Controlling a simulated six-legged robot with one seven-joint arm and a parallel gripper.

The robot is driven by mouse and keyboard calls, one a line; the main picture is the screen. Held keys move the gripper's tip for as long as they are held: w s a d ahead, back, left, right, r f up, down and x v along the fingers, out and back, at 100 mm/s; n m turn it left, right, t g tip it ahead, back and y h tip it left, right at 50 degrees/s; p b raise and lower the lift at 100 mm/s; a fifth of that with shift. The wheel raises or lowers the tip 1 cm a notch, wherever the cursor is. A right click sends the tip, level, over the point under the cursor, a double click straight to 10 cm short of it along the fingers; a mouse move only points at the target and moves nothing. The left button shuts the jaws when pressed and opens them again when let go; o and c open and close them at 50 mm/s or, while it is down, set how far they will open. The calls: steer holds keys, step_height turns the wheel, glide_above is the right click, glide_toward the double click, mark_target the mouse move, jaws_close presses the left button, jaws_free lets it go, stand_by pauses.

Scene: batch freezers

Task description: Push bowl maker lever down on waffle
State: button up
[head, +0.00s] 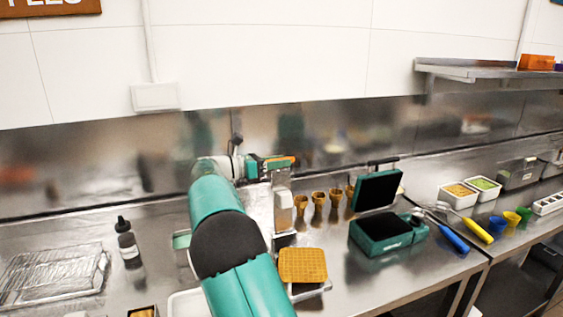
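The bowl maker (283,212) is an upright, pale metal device standing on the counter in the middle of the head view. Its lever cannot be made out clearly; the top of the device is close to my gripper. A square golden waffle (303,265) lies flat on a light plate or tray in front of the bowl maker. My gripper (287,163) is at the top of the bowl maker, at the end of my teal arm. Its fingers are too small and partly hidden to show whether they are open or whether they touch the lever.
A green waffle iron (389,235) stands open to the right. Several brown waffle cups (318,207) stand behind. A dark bottle (127,243) and a wire rack (55,275) are at the left. Food containers (458,195) and blue and yellow-handled tools (455,240) are at the right.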

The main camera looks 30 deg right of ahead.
steer(key=shift+s+d, duration=0.1)
steer(key=shift+d, duration=0.5)
jaws_close()
